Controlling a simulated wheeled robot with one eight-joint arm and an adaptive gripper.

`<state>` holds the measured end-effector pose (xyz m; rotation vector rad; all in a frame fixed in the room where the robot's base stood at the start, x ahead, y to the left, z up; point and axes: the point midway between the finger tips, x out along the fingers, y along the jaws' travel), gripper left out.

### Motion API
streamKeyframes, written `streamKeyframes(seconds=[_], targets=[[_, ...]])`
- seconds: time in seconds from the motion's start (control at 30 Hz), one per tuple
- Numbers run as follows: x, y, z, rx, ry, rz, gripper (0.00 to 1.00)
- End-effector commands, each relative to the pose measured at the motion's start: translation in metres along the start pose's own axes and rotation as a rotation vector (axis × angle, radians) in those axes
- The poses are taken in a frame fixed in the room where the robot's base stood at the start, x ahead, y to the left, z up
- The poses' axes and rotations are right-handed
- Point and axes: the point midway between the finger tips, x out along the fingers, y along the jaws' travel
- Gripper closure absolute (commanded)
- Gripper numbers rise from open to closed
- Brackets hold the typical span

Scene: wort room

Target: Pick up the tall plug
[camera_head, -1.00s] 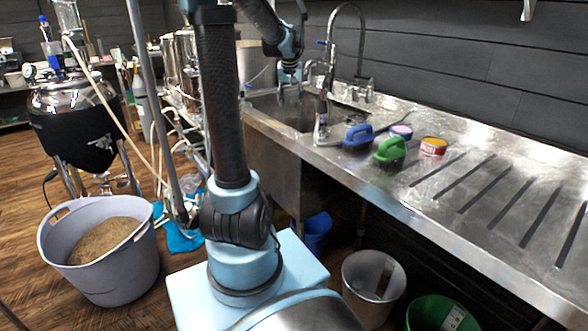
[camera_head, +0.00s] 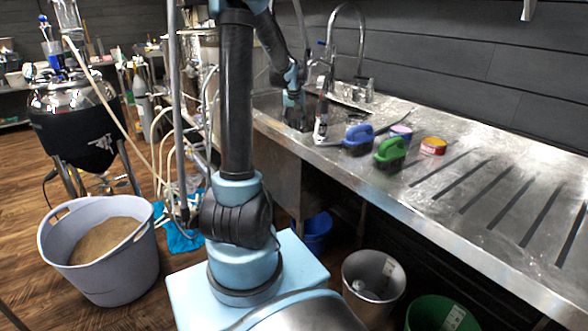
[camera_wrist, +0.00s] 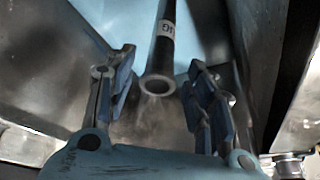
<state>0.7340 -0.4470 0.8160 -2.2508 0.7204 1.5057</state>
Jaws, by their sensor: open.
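In the wrist view a dark round tube with a white label band, which looks like the tall plug (camera_wrist: 160,60), reaches down from the top edge. Its hollow, ring-shaped end faces my camera. My gripper (camera_wrist: 162,58) is open, with one finger on each side of the tube and gaps showing between. I see no contact. In the head view my gripper (camera_head: 293,112) is lowered into the sink (camera_head: 268,104) at its left part. The plug cannot be made out there.
A tall curved tap (camera_head: 361,45) rises behind the sink. An upright dark-and-silver item (camera_head: 321,118) is close right of my gripper.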

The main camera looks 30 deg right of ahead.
Motion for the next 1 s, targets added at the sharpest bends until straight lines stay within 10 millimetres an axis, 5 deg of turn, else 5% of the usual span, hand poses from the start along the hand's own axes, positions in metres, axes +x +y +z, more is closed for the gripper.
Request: streamKeyframes(seconds=[0.6,0.93,1.0], targets=[[0.051,0.000,-0.004,0.000,0.000,0.000,0.51],[0.056,0.000,-0.004,0.000,0.000,0.000,0.51],[0.056,0.000,-0.004,0.000,0.000,0.000,0.64]])
